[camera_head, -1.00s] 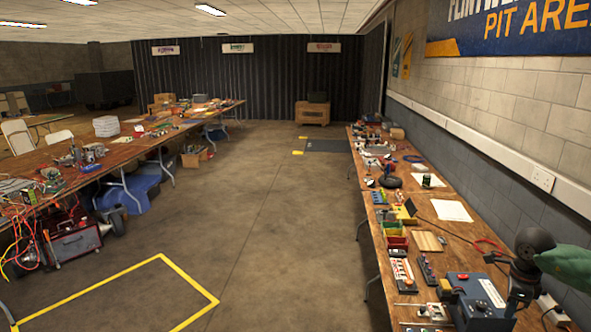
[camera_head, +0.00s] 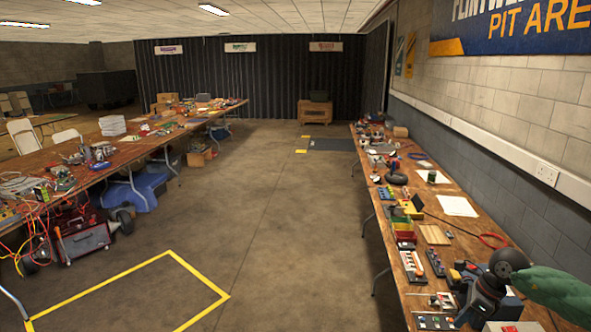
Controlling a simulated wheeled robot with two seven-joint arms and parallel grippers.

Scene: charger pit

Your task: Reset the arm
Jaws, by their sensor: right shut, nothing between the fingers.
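My right arm, with a green sleeve-like link and a round dark joint, comes in from the lower right. Its dark wrist reaches down to the left over the near end of the right workbench (camera_head: 432,238). My right gripper (camera_head: 467,317) is small and dark at the wrist's lower end, shut and holding nothing. The wrist hides part of a blue-grey box (camera_head: 456,276) on the bench. I cannot tell how high the gripper is above the bench. My left gripper is not in view.
The right bench carries coloured bins (camera_head: 404,227), a wooden block (camera_head: 434,234), paper (camera_head: 458,206) and small parts along the wall. A long cluttered table (camera_head: 122,153) stands at left. The floor between is clear, with a yellow-taped rectangle (camera_head: 200,270) at lower left.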

